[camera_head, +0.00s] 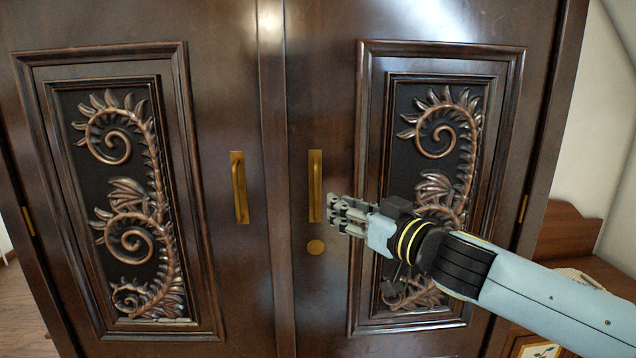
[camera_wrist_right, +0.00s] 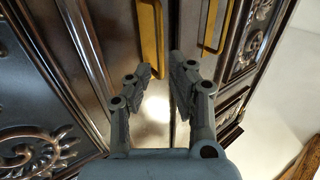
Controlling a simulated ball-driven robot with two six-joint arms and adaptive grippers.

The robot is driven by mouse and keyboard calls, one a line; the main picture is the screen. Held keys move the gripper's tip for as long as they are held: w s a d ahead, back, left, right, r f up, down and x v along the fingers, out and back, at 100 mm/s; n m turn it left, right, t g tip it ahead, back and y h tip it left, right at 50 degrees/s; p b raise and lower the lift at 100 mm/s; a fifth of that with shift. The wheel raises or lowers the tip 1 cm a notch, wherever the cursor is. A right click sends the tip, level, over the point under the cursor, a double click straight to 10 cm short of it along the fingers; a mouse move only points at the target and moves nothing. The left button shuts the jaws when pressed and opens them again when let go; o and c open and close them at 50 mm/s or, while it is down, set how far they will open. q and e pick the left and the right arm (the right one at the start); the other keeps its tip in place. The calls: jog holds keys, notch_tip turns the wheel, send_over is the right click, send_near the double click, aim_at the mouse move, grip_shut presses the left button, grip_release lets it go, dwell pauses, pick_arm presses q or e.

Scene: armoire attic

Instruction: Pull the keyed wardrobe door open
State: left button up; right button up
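The dark wooden wardrobe has a left door (camera_head: 225,80) and a right door (camera_head: 325,80), both looking shut. I see no key in the disc. The left door has a similar handle (camera_head: 239,187). My right gripper (camera_head: 334,213) is just right of the right handle's lower part. In the right wrist view its two fingers (camera_wrist_right: 161,82) are apart, with one brass handle (camera_wrist_right: 150,38) showing at the gap between the fingertips; contact cannot be told. My left gripper is out of view.
Carved scroll panels (camera_head: 130,200) decorate both doors. Hinges (camera_head: 523,208) sit on the outer edges. A brown wooden furniture piece (camera_head: 568,232) stands at the right, beside a pale wall (camera_head: 590,130). Wooden floor (camera_head: 22,315) shows at the lower left.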

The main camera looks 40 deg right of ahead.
aim_at(318, 194)
jog(key=w+p, duration=0.5)
jog(key=shift+a+r, duration=0.1)
jog(key=shift+r, duration=0.25)
jog(key=shift+w+f+p, duration=0.25)
jog(key=shift+w+p, duration=0.2)
jog(key=shift+w, duration=0.65)
jog(key=shift+w+a+f, duration=0.1)
jog(key=shift+w+f, duration=0.05)
jog(key=shift+w, duration=0.35)
grip_shut()
